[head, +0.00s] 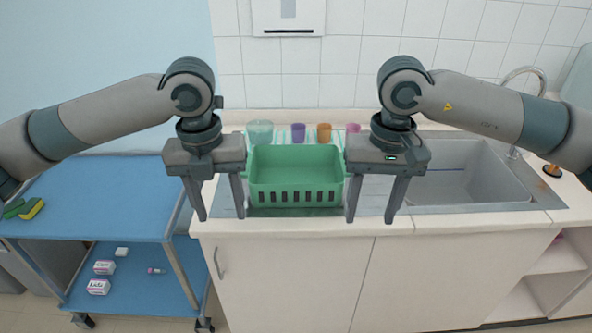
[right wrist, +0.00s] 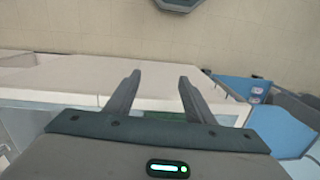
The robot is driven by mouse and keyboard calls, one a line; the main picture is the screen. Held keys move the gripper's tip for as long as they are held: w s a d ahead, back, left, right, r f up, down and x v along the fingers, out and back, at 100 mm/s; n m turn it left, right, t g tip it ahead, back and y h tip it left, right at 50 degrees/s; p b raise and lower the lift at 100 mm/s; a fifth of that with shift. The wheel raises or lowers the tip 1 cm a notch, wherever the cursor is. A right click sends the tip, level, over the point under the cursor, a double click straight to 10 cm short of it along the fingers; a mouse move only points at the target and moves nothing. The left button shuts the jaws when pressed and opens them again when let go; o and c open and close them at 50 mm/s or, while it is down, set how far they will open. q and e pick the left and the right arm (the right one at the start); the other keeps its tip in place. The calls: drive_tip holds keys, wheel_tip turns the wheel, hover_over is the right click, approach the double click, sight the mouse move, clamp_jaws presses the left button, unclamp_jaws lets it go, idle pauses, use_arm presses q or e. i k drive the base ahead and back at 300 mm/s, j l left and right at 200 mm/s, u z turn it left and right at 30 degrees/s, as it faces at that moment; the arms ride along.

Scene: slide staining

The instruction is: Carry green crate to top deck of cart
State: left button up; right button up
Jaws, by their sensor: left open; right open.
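The green crate (head: 295,160) with a slotted front wall stands on the counter left of the sink in the head view. My left gripper (head: 218,214) is open, pointing down, just left of the crate. My right gripper (head: 371,217) is open, pointing down, just right of it. The inner fingers are close to the crate's sides; I cannot tell whether they touch. The cart is at the lower left, and its blue top deck (head: 95,195) is mostly bare. In the right wrist view the right gripper's fingers (right wrist: 158,80) are apart with nothing between them.
Yellow-green sponges (head: 32,209) lie at the top deck's left edge. Small white boxes (head: 98,287) are on the lower deck. Several coloured cups (head: 323,132) stand behind the crate. The sink (head: 470,180) and tap (head: 528,85) are to the right.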

sight(113, 196)
drive_tip(key=i, duration=1.15)
